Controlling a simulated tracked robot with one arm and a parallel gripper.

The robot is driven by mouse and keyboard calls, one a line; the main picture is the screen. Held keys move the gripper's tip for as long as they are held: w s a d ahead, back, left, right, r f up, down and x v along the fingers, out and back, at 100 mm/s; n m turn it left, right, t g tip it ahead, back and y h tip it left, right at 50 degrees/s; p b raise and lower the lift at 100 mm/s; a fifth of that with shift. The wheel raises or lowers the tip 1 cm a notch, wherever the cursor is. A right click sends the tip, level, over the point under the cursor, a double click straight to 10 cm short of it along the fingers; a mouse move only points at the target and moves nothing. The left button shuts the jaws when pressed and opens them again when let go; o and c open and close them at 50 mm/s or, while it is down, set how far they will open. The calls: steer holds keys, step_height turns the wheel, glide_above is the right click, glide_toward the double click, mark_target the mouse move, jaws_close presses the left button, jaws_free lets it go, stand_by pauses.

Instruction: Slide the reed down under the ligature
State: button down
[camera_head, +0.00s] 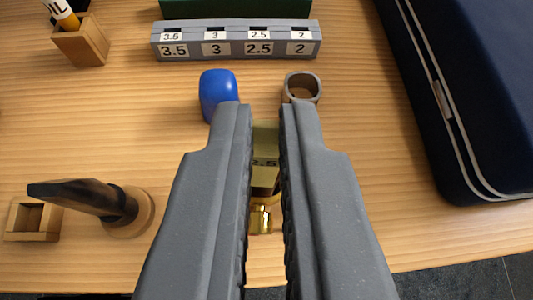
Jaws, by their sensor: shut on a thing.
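My gripper (262,108) reaches up the middle of the view, its two grey fingers shut on a pale tan reed (266,138) marked 2.5. The fingers hide the reed's side edges. Just below the reed, between the fingers, a gold ligature (262,218) shows part of its band and a screw. What the ligature sits around is hidden by the fingers, and I cannot tell whether the reed's end is inside it. A dark mouthpiece (82,196) leans on a round wooden base at the left.
A grey rack (236,42) labelled 3.5, 3, 2.5 and 2 stands at the back. A blue block (218,92) and a hollow ring (302,80) lie before it. A dark blue case (465,90) fills the right. Small wooden holders (82,42) stand at left.

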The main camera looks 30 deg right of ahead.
mark_target(263, 172)
steer(key=shift+d+n+y+b, duration=0.1)
steer(key=shift+n+y+b, duration=0.4)
steer(key=shift+b, duration=0.55)
steer(key=shift+f, duration=0.15)
steer(key=shift+b, duration=0.45)
steer(key=shift+d+f+y+b, duration=0.1)
steer(key=shift+f+y+b, duration=0.25)
steer(key=shift+y+b, duration=0.25)
stand_by(1.2)
steer(key=shift+b, duration=0.45)
stand_by(0.5)
steer(key=shift+f+b, duration=0.95)
steer(key=shift+f, duration=0.55)
stand_by(1.2)
steer(key=c, duration=1.5)
jaws_free()
